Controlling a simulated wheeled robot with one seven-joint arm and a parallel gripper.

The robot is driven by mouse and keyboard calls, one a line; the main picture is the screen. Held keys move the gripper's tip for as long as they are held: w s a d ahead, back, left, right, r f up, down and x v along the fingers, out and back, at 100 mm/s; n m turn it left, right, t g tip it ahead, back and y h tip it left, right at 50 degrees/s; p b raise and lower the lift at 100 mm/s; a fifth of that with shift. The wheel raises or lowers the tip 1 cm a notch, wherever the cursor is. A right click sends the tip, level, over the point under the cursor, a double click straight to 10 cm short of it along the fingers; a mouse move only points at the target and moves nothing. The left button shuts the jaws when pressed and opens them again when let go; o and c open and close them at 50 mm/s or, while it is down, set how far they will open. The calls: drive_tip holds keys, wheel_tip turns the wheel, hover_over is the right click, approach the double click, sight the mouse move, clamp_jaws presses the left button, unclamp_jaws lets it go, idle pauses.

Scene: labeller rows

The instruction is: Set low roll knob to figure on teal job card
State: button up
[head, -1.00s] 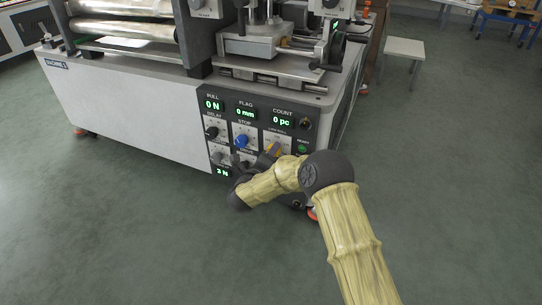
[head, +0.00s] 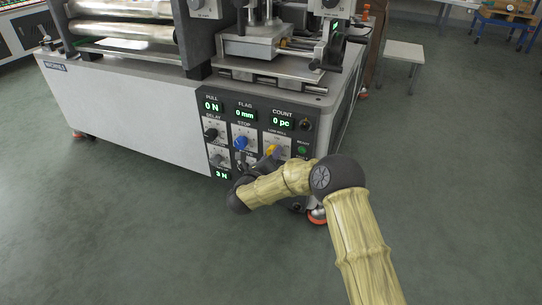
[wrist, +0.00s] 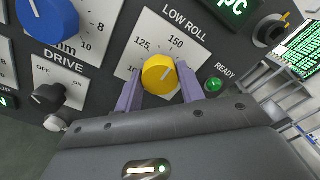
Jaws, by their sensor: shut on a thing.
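The low roll knob (wrist: 158,73) is yellow, with a pale pointer line that slants up and to the right. Its white plate (wrist: 178,28) reads LOW ROLL, with 125 and 150 above the knob and a partly hidden figure at lower left. The knob also shows in the head view (head: 272,151), just above my arm. My gripper (wrist: 159,84) has its two purple fingers on either side of the knob, shut on it. No teal job card can be made out in either view.
A blue knob (wrist: 48,18) and a black DRIVE switch (wrist: 48,97) sit left of the knob. A green READY button (wrist: 214,85) is close to the right finger. The count display (head: 283,122) reads 0 pc.

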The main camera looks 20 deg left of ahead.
drive_tip(key=shift+s+f, duration=0.1)
drive_tip(key=shift+f, duration=0.05)
drive_tip(key=o, duration=1)
drive_tip(key=shift+c, duration=0.2)
drive_tip(key=s+a+p, duration=0.1)
drive_tip(key=s+p, duration=0.6)
drive_tip(key=s, duration=1)
drive_tip(key=shift+a, duration=0.2)
drive_tip(key=shift+s, duration=0.1)
